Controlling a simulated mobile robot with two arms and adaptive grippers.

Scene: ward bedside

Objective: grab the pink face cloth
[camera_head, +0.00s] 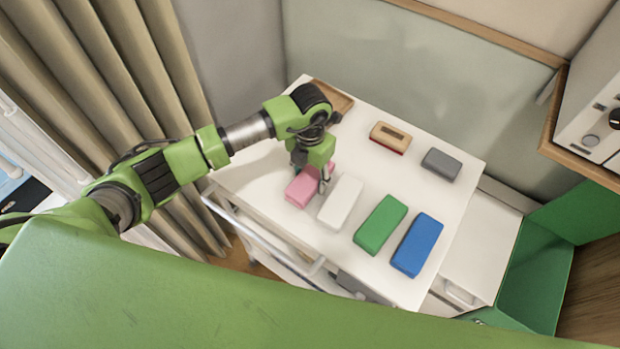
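The pink face cloth (300,190) is a folded block on the white bedside table top (258,172), left of a similar white block. My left gripper (325,178) is right over the cloth's far end, pointing down, with a finger along its right side. The gripper body hides part of the cloth, and a bit of pink shows past it. The other finger is hidden, so I cannot tell whether the fingers grip the cloth. My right gripper is not in view.
Right of the cloth lie a white block (341,201), a green block (380,224) and a blue block (417,245). Behind are a brown tray (342,101), a tan-and-red block (390,137) and a grey block (441,164). A rail (262,236) runs along the near edge.

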